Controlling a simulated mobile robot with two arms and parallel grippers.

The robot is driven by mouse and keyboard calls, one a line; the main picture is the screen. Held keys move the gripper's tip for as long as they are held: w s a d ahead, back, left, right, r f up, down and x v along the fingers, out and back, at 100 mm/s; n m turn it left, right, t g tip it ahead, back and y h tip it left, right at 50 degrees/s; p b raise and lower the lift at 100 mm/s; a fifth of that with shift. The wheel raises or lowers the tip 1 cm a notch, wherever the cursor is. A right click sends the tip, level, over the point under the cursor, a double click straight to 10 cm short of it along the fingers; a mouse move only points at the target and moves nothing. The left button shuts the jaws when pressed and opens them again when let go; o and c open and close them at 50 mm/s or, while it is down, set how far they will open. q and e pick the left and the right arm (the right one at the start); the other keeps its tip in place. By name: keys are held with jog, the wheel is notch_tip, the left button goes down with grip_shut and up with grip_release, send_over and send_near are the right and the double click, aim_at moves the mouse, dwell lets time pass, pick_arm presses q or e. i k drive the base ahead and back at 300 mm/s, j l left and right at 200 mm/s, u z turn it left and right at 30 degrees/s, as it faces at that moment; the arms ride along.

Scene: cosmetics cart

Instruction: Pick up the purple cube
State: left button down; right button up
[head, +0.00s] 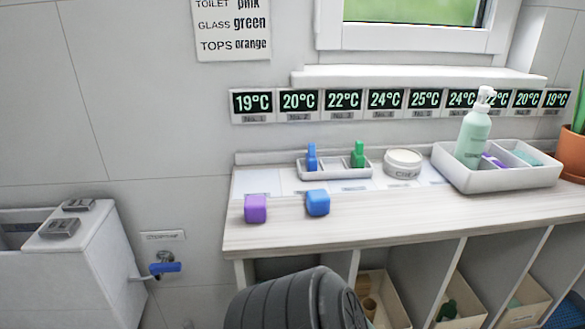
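The purple cube (255,209) has rounded edges and sits on the wooden counter (400,217) near its left end. A blue cube (317,202) of like shape stands just to its right, with a gap between them. Neither of my grippers is in the head view, and nothing touches the purple cube. Its front and top are in plain sight.
Behind the cubes stand a small tray (334,174) with blue and green items and a cream jar (403,163). A white tray (500,180) with a pump bottle (474,131) is at right. A dark ribbed shape (290,302) rises below the counter edge. The counter's front strip is clear.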

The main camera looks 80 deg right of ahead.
aim_at(255, 207)
jog(key=z, duration=0.45)
jog(key=i+l+z, duration=0.1)
jog(key=z, duration=0.85)
jog(key=i+z, duration=0.1)
jog(key=z, duration=0.85)
jog(key=i+j+z, duration=0.1)
jog(key=i+z, duration=0.15)
